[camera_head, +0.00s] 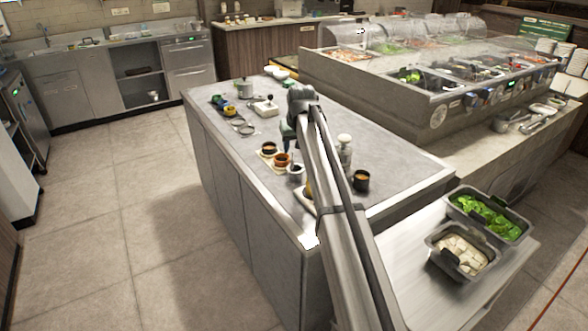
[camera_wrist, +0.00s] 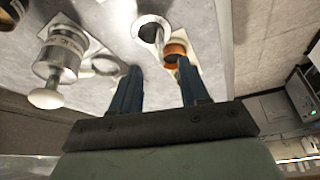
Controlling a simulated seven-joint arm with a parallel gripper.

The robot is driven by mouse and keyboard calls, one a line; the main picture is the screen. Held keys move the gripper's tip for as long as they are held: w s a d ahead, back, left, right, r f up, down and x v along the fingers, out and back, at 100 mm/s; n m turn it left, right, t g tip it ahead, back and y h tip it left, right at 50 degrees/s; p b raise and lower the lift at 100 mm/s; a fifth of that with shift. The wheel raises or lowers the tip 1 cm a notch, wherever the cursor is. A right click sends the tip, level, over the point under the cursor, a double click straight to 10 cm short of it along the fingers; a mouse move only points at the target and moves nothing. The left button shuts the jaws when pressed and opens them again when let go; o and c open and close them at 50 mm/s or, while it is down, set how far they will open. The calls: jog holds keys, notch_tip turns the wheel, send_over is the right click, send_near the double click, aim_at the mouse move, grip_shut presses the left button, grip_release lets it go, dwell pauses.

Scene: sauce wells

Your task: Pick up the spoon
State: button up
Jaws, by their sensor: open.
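My gripper (camera_wrist: 157,67) is open and points down at the counter, its two blue fingers apart with nothing clearly held between them. In the head view my gripper (camera_head: 288,136) is partly hidden by my arm, above the sauce cups. An orange sauce cup (camera_wrist: 175,50) lies just beyond the right fingertip, and a pale-rimmed cup (camera_wrist: 151,22) is beside it. In the head view, the orange cup (camera_head: 282,160) stands between a dark-sauce cup (camera_head: 269,148) and a pale cup (camera_head: 296,172). A thin grey piece (camera_wrist: 159,40) at the pale cup may be the spoon; I cannot tell.
A pump dispenser (camera_head: 344,150) stands right of my arm; it also shows in the wrist view (camera_wrist: 58,62). A dark cup (camera_head: 361,181) is nearby. Containers of greens (camera_head: 518,237) and white cubes (camera_head: 480,270) sit on the lower right surface. The counter's left front is clear.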

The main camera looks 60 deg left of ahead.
aim_at(292, 159)
jog(key=shift+x, duration=4.15)
jog(key=shift+c, duration=0.4)
grip_shut()
